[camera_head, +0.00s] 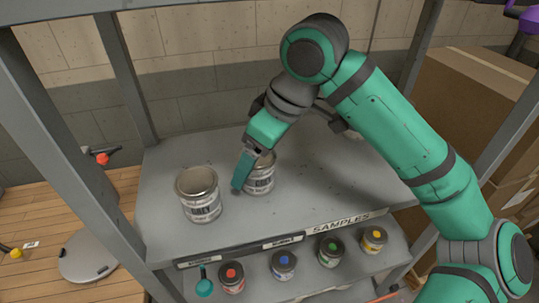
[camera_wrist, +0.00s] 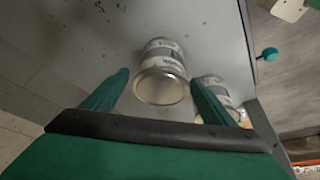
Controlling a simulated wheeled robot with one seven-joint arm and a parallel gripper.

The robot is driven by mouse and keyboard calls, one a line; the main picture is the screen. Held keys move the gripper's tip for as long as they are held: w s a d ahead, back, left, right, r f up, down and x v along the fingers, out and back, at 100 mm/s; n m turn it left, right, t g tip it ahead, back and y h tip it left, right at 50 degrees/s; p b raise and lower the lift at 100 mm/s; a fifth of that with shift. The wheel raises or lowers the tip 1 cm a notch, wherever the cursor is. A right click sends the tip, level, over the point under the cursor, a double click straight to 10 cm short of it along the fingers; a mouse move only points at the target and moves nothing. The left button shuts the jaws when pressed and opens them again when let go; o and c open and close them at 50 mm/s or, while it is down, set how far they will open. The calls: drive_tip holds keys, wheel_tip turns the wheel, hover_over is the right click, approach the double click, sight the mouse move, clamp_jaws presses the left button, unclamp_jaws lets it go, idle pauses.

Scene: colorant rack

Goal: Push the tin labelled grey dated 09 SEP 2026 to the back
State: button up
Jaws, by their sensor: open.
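Two metal tins with white labels stand upright on the grey upper shelf. The left tin (camera_head: 200,200) has large dark lettering that seems to read GREY; its small print is unreadable. The right tin (camera_head: 260,180) is partly covered by my gripper (camera_head: 250,172), and its label is too small to read surely. In the wrist view my open gripper (camera_wrist: 160,79) has one finger on each side of this tin (camera_wrist: 161,60). I cannot tell whether either finger touches it. The left tin (camera_wrist: 218,93) shows beyond the right-hand finger, partly hidden by it. No date is legible.
The upper shelf (camera_head: 165,160) is bare at the back left. The lower shelf, marked SAMPLES, holds small tins with red (camera_head: 231,273), blue, green and yellow lids. Grey posts frame the rack; cardboard boxes (camera_head: 470,110) stand right.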

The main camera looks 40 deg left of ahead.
drive_tip(key=shift+x, duration=1.35)
